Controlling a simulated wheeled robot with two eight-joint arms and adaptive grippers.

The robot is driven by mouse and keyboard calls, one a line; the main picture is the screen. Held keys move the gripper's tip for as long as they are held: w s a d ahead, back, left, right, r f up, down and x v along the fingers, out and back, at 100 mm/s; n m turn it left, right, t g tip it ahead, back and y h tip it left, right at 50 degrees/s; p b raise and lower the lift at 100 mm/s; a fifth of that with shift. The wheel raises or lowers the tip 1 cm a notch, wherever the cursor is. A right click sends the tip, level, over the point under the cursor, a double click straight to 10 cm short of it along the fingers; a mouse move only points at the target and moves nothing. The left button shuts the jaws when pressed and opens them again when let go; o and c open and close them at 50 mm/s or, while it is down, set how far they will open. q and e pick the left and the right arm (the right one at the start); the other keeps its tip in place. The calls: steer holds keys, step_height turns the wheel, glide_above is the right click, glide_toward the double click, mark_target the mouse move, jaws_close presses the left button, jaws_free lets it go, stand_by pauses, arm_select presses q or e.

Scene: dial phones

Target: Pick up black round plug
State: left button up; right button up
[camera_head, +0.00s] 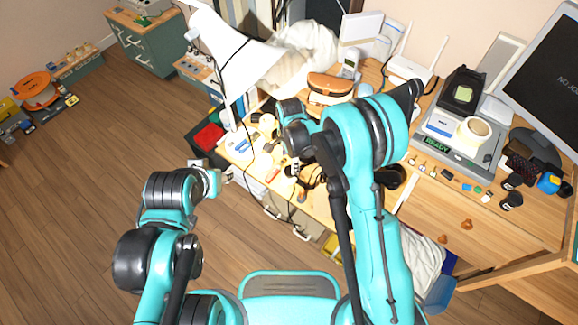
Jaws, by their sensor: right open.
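My right arm reaches over the wooden desk (233,148). Its gripper (294,169), small and partly hidden by my own arm, points down over the desk's cluttered left part and is open. No black round plug can be picked out with certainty. Small dark items and black cables (310,182) lie near the right gripper, too small to tell apart. Two dark round objects (512,201) stand at the desk's right end, far from it. My left gripper (199,165) is off the desk's left edge, above the floor; its fingers are not clear.
A white lamp (232,55) stands at the desk's back left. A scale-like device reading READY (455,148) and a monitor (548,75) fill the right. The wooden floor at left is open.

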mark_target(289, 171)
step_height(289, 171, down, 2)
steer(key=shift+b, duration=0.3)
step_height(289, 171, down, 5)
steer(key=shift+s+r+b, duration=0.1)
steer(key=shift+b, duration=1)
steer(key=shift+r, duration=0.1)
steer(key=shift+c, duration=0.3)
steer(key=c, duration=1)
